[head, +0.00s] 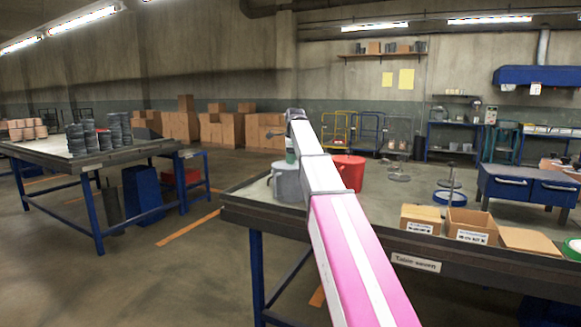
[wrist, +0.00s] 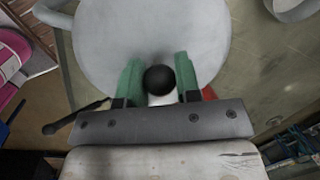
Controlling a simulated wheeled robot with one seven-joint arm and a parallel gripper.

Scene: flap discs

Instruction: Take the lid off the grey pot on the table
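The grey pot (head: 287,184) stands on the near table, partly hidden behind my arm in the head view. In the wrist view its round light-grey lid (wrist: 110,45) fills the upper middle, with a round black knob (wrist: 160,79) at its near part. My gripper (wrist: 159,72) has its two green fingers on either side of the knob, at or very near its sides. I cannot tell whether they press on it. In the head view my gripper (head: 291,156) is just above the pot, mostly hidden by my arm. The lid appears to be on the pot.
A red pot (head: 349,174) stands close to the right of the grey pot. Cardboard boxes (head: 470,226) and a blue ring-shaped item (head: 449,197) lie further right on the table (head: 390,205). Another table (head: 95,155) with stacked discs is at the left.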

